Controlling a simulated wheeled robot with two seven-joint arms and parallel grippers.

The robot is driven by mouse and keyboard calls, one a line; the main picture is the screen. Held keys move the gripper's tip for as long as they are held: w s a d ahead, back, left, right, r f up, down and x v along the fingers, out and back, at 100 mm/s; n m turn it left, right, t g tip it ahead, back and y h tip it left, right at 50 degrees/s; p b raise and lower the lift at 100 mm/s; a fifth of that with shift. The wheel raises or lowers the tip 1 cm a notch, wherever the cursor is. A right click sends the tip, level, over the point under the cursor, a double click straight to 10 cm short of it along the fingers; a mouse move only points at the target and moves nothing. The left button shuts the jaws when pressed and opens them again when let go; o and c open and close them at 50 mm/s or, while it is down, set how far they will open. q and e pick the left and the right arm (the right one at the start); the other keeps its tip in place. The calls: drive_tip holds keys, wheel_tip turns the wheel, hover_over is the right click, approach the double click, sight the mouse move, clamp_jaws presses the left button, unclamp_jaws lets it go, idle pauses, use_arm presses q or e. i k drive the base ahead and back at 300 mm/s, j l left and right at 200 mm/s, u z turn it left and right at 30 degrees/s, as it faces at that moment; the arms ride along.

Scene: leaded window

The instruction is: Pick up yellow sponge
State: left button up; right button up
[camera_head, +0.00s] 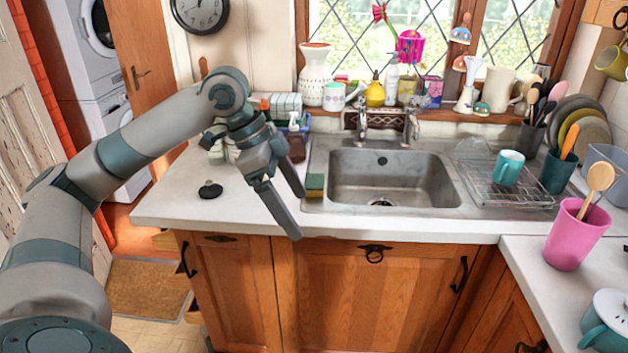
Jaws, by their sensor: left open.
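The yellow sponge (315,187) has a dark green top and yellow lower part. It stands on the left edge of the sink, close to the counter's front. My left gripper (294,216) reaches in from the left with its two fingers apart and pointing down toward the counter's front edge. It is empty. In the picture its fingers lie just left of the sponge, with a small gap between finger and sponge. My right gripper does not show.
The metal sink (392,178) lies right of the sponge. A brown soap bottle (297,140) stands behind my gripper. A black sink plug (210,189) lies on the left counter. A wire rack (520,197) holds a teal mug (508,168). The left front counter is mostly clear.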

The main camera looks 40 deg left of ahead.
sight(315, 183)
drive_tip(key=i+j, duration=0.95)
drive_tip(key=j, duration=0.15)
